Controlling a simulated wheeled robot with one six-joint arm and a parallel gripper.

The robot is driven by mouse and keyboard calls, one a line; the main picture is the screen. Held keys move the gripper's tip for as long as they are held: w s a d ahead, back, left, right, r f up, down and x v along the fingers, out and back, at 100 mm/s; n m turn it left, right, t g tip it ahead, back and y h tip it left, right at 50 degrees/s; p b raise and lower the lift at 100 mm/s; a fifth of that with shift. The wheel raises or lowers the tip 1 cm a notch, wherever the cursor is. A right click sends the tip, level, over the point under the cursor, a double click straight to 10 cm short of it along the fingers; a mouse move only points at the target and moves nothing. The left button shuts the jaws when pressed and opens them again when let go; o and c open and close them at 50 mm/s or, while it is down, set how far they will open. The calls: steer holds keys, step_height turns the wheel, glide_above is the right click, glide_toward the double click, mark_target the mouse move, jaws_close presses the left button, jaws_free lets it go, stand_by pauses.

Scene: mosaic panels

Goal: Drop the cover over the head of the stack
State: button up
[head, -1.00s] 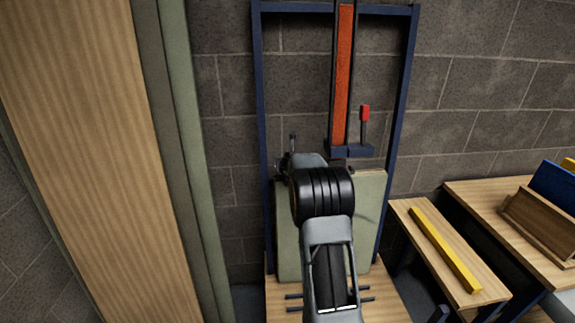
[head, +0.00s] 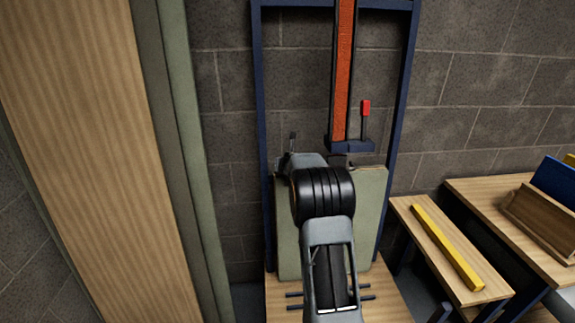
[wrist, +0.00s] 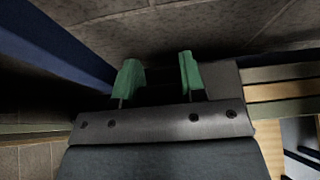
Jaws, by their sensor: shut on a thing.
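My gripper shows in the wrist view (wrist: 160,78) with two green fingers on either side of something dark (wrist: 160,88). It is shut on this dark thing, whose shape is lost in shadow; I cannot tell whether it is the cover. In the head view my own arm hides the fingers, in front of a pale green board (head: 372,205). Above the arm, an upright orange-red strip (head: 343,75) runs between dark rails. It ends at a blue bracket (head: 352,146), beside which a red-topped lever (head: 365,108) stands up. No separate stack or cover can be made out clearly.
A blue frame (head: 400,100) stands against the block wall, with a wooden bench (head: 388,300) below. At right, a small table (head: 412,218) bears a yellow bar (head: 447,248); another table (head: 470,195) holds a brown wooden holder (head: 540,222). A tall wooden panel (head: 85,130) fills the left.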

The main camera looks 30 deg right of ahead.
steer(key=o, duration=1)
steer(key=shift+s, duration=0.1)
steer(key=v, duration=1.4)
steer(key=s+a+f+n+g+y+p, duration=0.15)
steer(key=a+n+y, duration=0.25)
steer(key=a+n, duration=0.5)
steer(key=s+a+f+n+y, duration=0.1)
steer(key=s+a+n+y, duration=0.3)
steer(key=n, duration=0.9)
steer(key=shift+s+a+r+n+g+h+p, duration=0.45)
steer(key=shift+s+a+n+g+p, duration=0.4)
steer(key=shift+s+a+n, duration=1.7)
steer(key=shift+s+a+r+n+g+h+p, duration=0.55)
steer(key=shift+s+a+n+g, duration=0.45)
steer(key=shift+s+n, duration=3)
steer(key=shift+s+a+r+n+g+h+p, duration=0.35)
steer(key=shift+s+a+n+g+p, duration=1)
steer(key=shift+s+n, duration=1.9)
